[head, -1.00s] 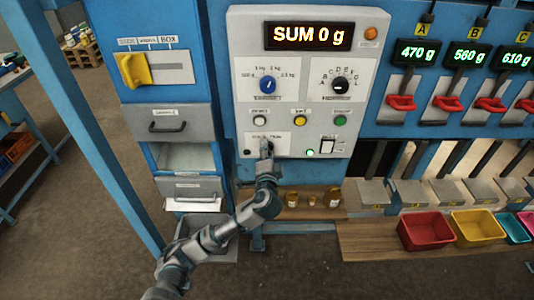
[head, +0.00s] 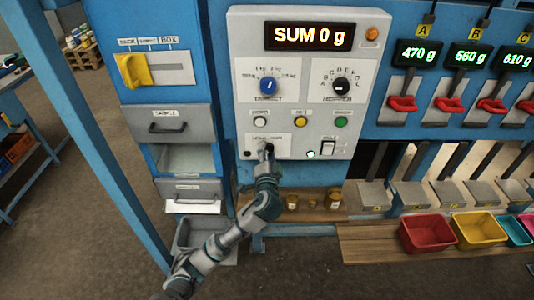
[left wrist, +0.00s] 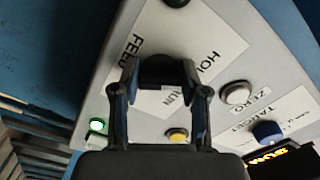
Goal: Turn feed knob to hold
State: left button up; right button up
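The feed knob (left wrist: 160,70) is dark and round, on the grey control panel. Its white label reads FEED, HOLD and RUN in the left wrist view. My left gripper (left wrist: 160,77) is partly closed, with one fingertip on each side of the knob and hardly any gap. In the head view my left gripper (head: 266,155) reaches the panel's lower left and covers most of the knob. Which way the knob points is hidden. My right gripper is not in view.
Above sit a white button (head: 260,122), a yellow button (head: 300,122) and a blue target knob (head: 268,86). A lit green lamp (head: 310,154) and a rocker switch (head: 328,148) are to the right. Drawers (head: 180,124) stand to the left. The display (head: 310,36) reads SUM 0 g.

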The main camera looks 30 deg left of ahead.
pick_arm(q)
jog(key=o, duration=0.4)
jog(key=shift+f, duration=0.4)
jog(key=shift+r, duration=0.25)
jog(key=v, duration=1.2)
jog(key=shift+a+f, duration=0.1)
jog(key=shift+f, duration=0.05)
